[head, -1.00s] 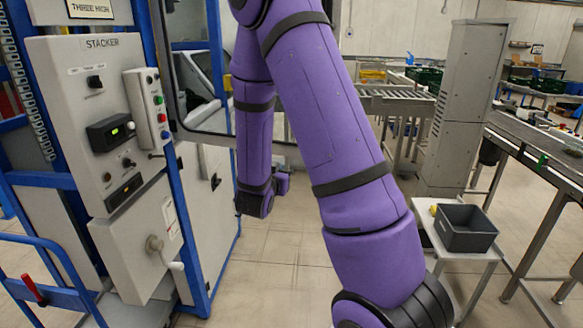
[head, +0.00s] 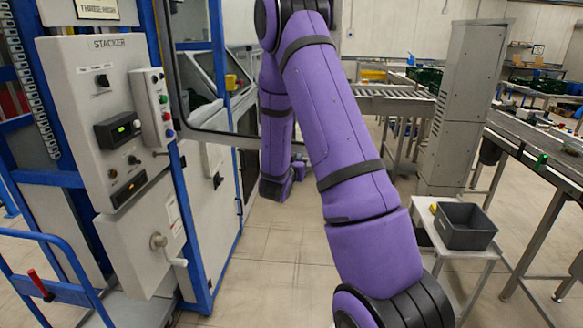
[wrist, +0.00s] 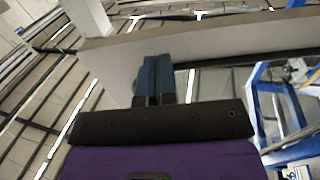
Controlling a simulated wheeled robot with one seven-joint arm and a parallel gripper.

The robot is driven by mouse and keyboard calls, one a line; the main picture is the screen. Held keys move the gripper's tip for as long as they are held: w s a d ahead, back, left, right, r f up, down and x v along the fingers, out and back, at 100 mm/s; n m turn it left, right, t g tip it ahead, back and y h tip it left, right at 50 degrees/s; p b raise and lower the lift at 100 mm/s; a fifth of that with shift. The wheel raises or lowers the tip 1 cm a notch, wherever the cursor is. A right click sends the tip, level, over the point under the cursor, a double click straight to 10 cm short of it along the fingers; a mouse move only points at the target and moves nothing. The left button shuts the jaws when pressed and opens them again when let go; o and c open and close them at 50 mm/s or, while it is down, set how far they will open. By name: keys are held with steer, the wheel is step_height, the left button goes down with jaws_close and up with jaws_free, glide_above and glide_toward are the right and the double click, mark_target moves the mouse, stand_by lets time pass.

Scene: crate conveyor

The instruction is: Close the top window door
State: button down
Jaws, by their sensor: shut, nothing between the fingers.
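The top window door (head: 207,132) is a grey-framed clear panel on the upper part of the stacker cabinet in the head view. It stands swung out from the cabinet, and my purple arm hides its right part. In the wrist view, my gripper (wrist: 154,77) has its two blue fingers together and empty. They lie against or just in front of a long pale flat bar (wrist: 220,43), which may be the door's frame. I cannot tell whether they touch it. In the head view my gripper's fingertips are hidden behind the arm's end.
The stacker control panel (head: 103,95) and a white lower door (head: 208,200) stand at the left. A blue cart rail (head: 45,240) is at lower left. A small table with a grey bin (head: 465,226) and a conveyor (head: 535,145) are at right. Floor between is clear.

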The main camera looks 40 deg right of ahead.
steer(key=shift+x, duration=1.4)
steer(key=shift+d, duration=0.15)
